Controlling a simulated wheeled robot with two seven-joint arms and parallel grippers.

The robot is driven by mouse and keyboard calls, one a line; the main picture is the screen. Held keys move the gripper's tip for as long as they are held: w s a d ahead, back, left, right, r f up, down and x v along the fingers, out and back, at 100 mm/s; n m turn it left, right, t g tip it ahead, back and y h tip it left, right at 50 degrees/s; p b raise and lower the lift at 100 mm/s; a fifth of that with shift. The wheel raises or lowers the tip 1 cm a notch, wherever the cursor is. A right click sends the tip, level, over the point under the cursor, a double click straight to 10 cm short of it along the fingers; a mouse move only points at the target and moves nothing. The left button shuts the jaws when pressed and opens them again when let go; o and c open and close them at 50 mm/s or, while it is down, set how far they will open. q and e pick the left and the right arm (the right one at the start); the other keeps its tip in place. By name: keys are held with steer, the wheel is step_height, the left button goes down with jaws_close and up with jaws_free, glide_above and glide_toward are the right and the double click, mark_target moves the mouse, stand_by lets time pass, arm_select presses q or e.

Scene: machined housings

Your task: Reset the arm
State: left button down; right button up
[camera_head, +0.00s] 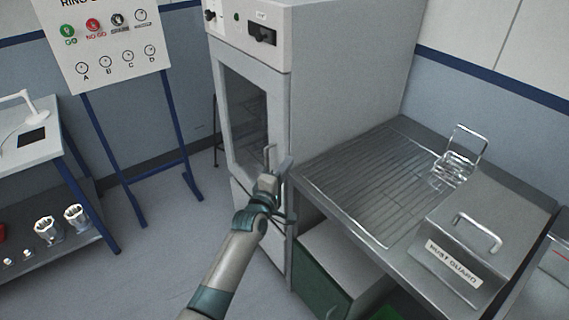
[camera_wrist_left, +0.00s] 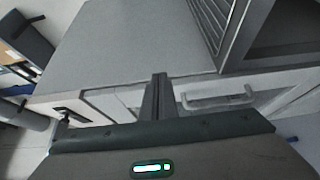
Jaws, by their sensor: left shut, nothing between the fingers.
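My left arm comes in from the bottom of the head view. Its gripper (camera_head: 277,173) is in front of the tall grey cabinet (camera_head: 335,75), beside the handle of the cabinet's glass door (camera_head: 243,110). In the left wrist view the two fingers (camera_wrist_left: 157,92) are together with nothing between them. A bar handle (camera_wrist_left: 218,98) is to the right of the fingers in that view, apart from them. I cannot tell how near the gripper is to the cabinet in depth. The cabinet door looks closed. My right gripper is not in view.
A green cabinet (camera_head: 325,275) is below. A sign board (camera_head: 105,40) and shelf with metal housings (camera_head: 47,229) are left. Floor between is clear.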

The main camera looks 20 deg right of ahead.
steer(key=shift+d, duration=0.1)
